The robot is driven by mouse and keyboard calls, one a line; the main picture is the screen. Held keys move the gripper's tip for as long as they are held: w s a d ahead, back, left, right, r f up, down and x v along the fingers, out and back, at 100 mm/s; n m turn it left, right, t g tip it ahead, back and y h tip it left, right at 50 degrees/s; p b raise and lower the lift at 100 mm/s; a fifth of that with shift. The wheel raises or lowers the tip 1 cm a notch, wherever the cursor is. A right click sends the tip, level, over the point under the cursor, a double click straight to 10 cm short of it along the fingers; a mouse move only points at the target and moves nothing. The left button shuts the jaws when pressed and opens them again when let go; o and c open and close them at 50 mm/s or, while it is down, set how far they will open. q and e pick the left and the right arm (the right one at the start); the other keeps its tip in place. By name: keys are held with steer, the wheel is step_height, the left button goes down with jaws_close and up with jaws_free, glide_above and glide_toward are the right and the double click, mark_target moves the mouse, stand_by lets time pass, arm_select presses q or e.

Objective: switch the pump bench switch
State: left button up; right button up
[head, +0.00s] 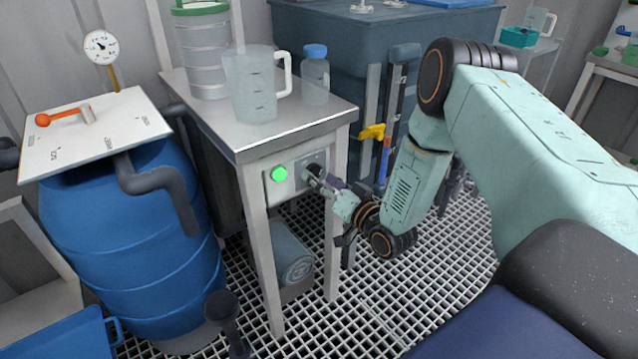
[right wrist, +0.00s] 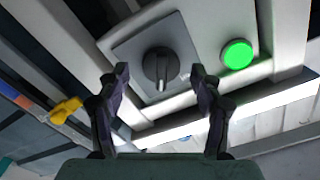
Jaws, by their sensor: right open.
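The pump bench switch is a dark rotary knob (right wrist: 159,68) on a grey plate, seen in the right wrist view between my fingers. In the head view the switch plate (head: 301,184) is on the bench front, partly hidden by my right gripper (head: 318,183). A lit green button (head: 279,174) sits beside the switch; it also shows in the right wrist view (right wrist: 237,54). My right gripper (right wrist: 159,85) is open, its two fingers on either side of the knob with gaps showing. I cannot tell how far it is from the plate. My left gripper is not in view.
The bench top (head: 205,92) holds a clear jug (head: 252,88), a blue-capped bottle (head: 315,78) and a ribbed canister (head: 203,50). A blue barrel (head: 130,235) stands left of the bench. A yellow valve handle (head: 372,132) is to the right, near my arm.

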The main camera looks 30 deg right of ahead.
steer(key=shift+w+a, duration=0.1)
steer(key=shift+w, duration=0.4)
steer(key=c, duration=1.1)
steer(key=shift+c, duration=0.3)
steer(key=shift+n, duration=0.3)
steer(key=n+p, duration=0.3)
steer(key=n, duration=0.2)
steer(key=shift+r+p, duration=0.1)
steer(key=shift+p, duration=0.25)
steer(key=n+p, duration=0.2)
steer(key=n, duration=0.1)
steer(key=shift+n, duration=0.3)
steer(key=shift+n+p, duration=0.75)
steer(key=shift+n, duration=0.65)
